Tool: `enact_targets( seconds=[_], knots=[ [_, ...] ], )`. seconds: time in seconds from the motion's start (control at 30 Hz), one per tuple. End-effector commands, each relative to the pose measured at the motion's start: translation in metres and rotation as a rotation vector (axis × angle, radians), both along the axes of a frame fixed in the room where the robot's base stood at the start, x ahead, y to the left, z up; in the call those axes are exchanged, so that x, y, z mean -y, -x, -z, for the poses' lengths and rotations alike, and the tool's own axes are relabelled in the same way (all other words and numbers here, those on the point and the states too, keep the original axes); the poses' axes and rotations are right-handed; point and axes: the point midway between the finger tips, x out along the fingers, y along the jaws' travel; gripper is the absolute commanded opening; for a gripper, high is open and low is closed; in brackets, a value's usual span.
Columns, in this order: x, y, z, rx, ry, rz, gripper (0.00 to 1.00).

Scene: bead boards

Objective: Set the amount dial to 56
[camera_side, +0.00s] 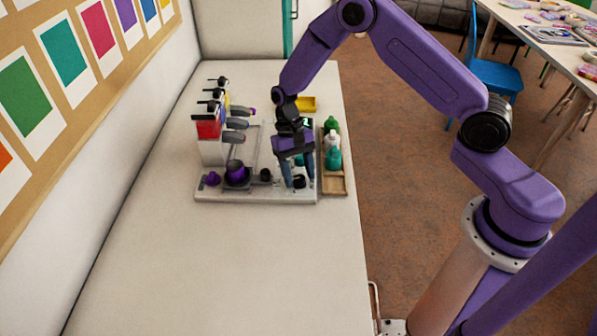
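My gripper (298,181) is pointed down at the front right of the light grey board (240,195). Its two fingers stand apart, with a small black round knob (299,181) showing between their tips. This may be the amount dial, but no numbers or pointer are readable from here. I cannot tell whether the fingers touch the knob. A smaller black knob (265,174) sits to its left on the board.
A purple round piece (237,171) and a small purple knob (212,179) are on the board's left. Dispensers with red, blue and yellow contents (208,128) stand behind them. A wooden tray (335,186) with bottles (332,140) lies right. The table's front is clear.

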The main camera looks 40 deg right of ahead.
Motion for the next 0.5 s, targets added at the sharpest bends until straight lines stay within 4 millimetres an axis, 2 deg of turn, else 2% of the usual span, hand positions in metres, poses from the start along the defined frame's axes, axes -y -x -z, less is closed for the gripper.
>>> enact_targets(
  seconds=[0.27, 0.37, 0.5],
  knots=[
    [0.0, -0.001, -0.003, -0.001, 0.0, 0.0, 0.56],
    [0.001, -0.006, -0.013, 0.002, -0.001, 0.001, 0.56],
    [0.004, -0.015, -0.036, 0.005, -0.002, 0.0, 0.56]
  ],
)
